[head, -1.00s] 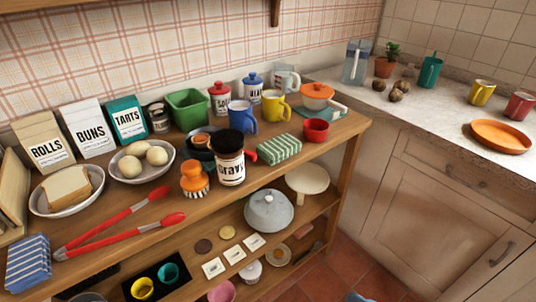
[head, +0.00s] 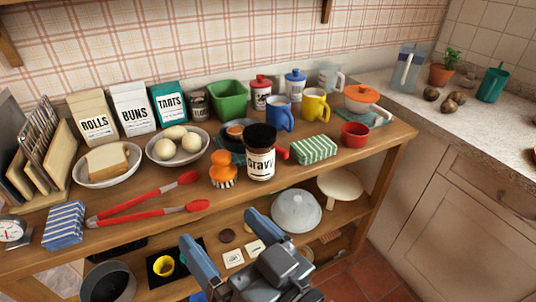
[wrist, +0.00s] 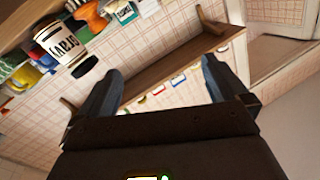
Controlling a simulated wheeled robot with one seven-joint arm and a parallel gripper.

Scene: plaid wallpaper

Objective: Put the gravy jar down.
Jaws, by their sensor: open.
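The gravy jar (head: 260,163), white with a black lid and a "Gravy" label, stands upright near the front edge of the wooden shelf top (head: 335,165). It also shows in the wrist view (wrist: 62,40), at the upper left, outside the fingers. My gripper (head: 222,238) is open and empty, in front of the shelf and below the jar in the head view. It is apart from the jar. In the wrist view my two fingers (wrist: 158,85) are spread with nothing between them.
An orange brush (head: 223,168) stands just left of the jar, and a green striped cloth (head: 314,149) lies to its right. Red tongs (head: 150,200) lie front left. A grey dome (head: 297,210) sits on the lower shelf. The stone counter (head: 420,90) at right has free room.

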